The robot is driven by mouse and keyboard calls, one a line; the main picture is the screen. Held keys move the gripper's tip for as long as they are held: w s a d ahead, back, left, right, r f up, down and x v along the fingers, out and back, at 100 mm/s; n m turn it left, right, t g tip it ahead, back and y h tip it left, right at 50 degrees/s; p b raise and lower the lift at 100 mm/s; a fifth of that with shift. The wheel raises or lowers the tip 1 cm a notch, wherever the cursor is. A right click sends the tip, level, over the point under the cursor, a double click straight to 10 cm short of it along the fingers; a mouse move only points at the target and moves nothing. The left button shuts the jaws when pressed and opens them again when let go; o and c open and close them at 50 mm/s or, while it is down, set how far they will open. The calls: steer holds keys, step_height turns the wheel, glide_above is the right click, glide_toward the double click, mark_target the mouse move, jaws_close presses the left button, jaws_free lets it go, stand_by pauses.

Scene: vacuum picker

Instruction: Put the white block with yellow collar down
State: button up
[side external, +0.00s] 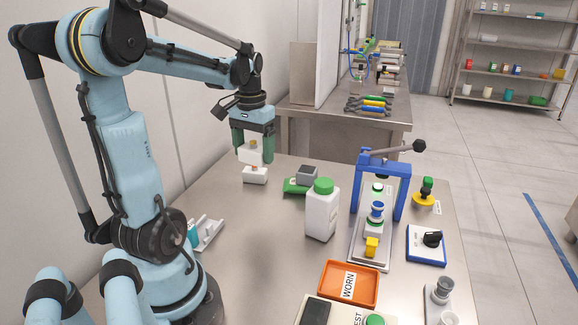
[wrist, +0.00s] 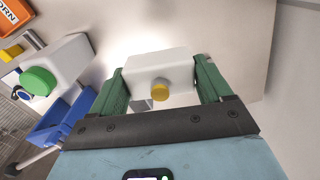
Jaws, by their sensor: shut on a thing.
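The white block with the yellow collar (side external: 246,155) is between the green fingers of my gripper (side external: 254,153) in the side external view. In the wrist view my gripper (wrist: 157,72) is shut on this block (wrist: 178,62), and a round yellow part (wrist: 160,91) faces the camera. A second white piece (side external: 255,177) shows just below, near the far left of the steel table, with a small orange part between the two. I cannot tell whether the held block touches what is below.
A white bottle with a green cap (side external: 321,212) and a green item with a grey block (side external: 301,183) stand to the right.

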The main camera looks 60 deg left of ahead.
steer(key=shift+d+r, duration=0.2)
steer(key=shift+r, duration=1.05)
steer(key=d+r, duration=0.1)
steer(key=d, duration=1.3)
steer(key=s+d+f+n, duration=0.15)
steer(key=s+d, duration=0.45)
steer(key=d, duration=0.7)
glide_above(266, 252)
steer(key=shift+n, duration=0.35)
step_height(266, 252, down, 12)
steer(key=shift+r, duration=0.1)
steer(key=shift+f, duration=2)
steer(key=shift+f, duration=0.1)
steer(key=o, duration=1)
